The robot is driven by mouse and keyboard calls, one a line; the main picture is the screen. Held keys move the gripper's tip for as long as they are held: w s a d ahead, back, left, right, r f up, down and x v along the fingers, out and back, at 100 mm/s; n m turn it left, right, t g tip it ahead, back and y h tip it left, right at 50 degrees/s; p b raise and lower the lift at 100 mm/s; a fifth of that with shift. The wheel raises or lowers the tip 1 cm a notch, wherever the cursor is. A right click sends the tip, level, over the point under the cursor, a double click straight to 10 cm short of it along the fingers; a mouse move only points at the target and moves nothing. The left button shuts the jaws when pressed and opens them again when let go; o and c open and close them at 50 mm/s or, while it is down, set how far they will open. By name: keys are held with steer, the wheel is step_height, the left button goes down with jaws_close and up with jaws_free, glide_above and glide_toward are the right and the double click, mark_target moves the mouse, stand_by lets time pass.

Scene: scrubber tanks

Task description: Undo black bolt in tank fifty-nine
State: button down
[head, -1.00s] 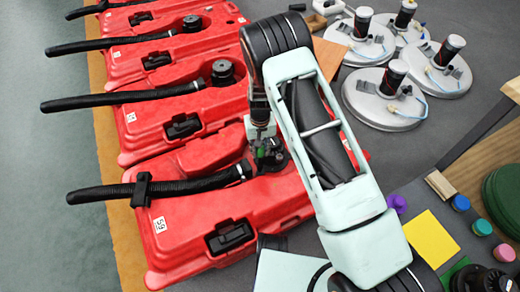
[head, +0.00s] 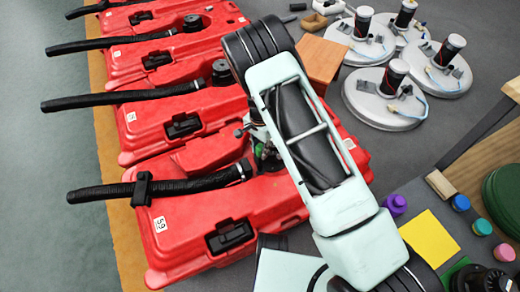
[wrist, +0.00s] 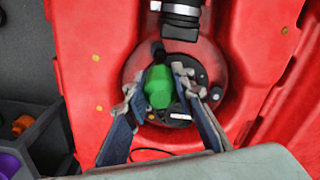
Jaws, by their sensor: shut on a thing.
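Tank fifty-nine (head: 235,215) is the nearest red tank, with a white "59" label and a black hose. My gripper (head: 267,156) is down at its round opening, partly hidden behind my arm. In the wrist view, my gripper (wrist: 157,92) has its two fingers on either side of a green knob (wrist: 158,87), closed on it. The knob sits over a dark round plate (wrist: 180,108) in the recess. A small black bolt-like part (wrist: 158,53) stands just above the green knob in the picture, outside the fingers. My fingers hide part of the plate.
More red tanks (head: 190,115) with black hoses stand behind. White round lids (head: 385,97) with upright cylinders lie at the back right. A brown block (head: 320,58) stands behind my arm. Coloured caps (head: 396,205) and a yellow sheet (head: 430,238) lie at the right.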

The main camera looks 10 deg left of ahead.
steer(key=m, duration=0.4)
steer(key=shift+m, duration=0.3)
steer(key=m+p, duration=0.1)
steer(key=m, duration=0.4)
steer(key=shift+m, duration=0.3)
steer(key=c, duration=2.3)
jaws_free()
steer(key=shift+c, duration=0.2)
jaws_close()
steer(key=shift+f+b, duration=0.35)
steer(key=shift+f, duration=0.1)
